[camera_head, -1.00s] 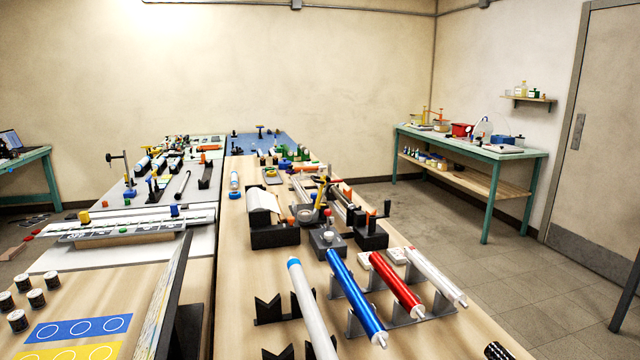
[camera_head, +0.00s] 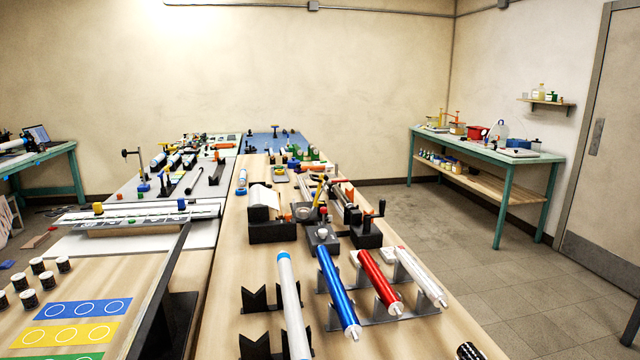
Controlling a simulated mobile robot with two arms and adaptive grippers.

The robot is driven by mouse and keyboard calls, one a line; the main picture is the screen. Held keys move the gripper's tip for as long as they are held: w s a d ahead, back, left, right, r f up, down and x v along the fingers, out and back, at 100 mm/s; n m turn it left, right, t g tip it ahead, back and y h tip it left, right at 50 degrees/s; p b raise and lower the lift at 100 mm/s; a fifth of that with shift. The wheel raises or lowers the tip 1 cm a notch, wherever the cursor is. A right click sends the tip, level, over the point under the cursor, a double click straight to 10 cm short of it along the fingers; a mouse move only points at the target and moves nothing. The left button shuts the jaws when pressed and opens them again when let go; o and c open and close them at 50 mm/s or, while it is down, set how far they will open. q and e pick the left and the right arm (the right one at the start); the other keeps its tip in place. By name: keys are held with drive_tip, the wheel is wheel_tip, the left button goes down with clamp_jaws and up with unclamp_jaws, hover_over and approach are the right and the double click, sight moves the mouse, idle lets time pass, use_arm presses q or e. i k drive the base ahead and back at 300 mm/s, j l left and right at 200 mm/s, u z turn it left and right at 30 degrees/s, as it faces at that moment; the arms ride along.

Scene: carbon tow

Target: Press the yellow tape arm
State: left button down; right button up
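A slim yellow arm (camera_head: 319,192), which looks like the tape arm, stands tilted among black fixtures on the wooden bench. It is small in this view, and its lower end is partly hidden by nearby parts. A black block with a pale round knob (camera_head: 323,236) is just in front of it. A black stand holding a white roll (camera_head: 265,208) is to its left, and a black cranked fixture (camera_head: 368,225) is to its right. Neither of my grippers shows in the head view.
White, blue (camera_head: 337,292), red (camera_head: 380,282) and silver tubes lie on supports at the bench front. Open floor (camera_head: 455,255) lies right of the bench.

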sight(323, 177)
drive_tip(key=l+u, duration=0.15)
drive_tip(key=l, duration=0.7)
drive_tip(key=k+l+u, duration=0.1)
drive_tip(key=l, duration=0.75)
drive_tip(key=k+l+u, duration=0.15)
drive_tip(key=l, duration=0.7)
drive_tip(key=i+l+u, duration=0.1)
drive_tip(key=l, duration=0.3)
drive_tip(key=i+l+u, duration=0.1)
drive_tip(key=l, duration=0.25)
drive_tip(key=i+l, duration=0.25)
drive_tip(key=l, duration=0.2)
drive_tip(key=i+l+u, duration=0.15)
drive_tip(key=l, duration=0.25)
drive_tip(key=l+u, duration=0.1)
drive_tip(key=l, duration=0.3)
drive_tip(key=i+l+u, duration=0.1)
drive_tip(key=l, duration=0.3)
drive_tip(key=i+l, duration=0.35)
drive_tip(key=i+l+u, duration=0.1)
drive_tip(key=i+l, duration=0.2)
drive_tip(key=l, duration=0.25)
drive_tip(key=i+l, duration=0.3)
drive_tip(key=l, duration=0.15)
drive_tip(key=u, duration=0.05)
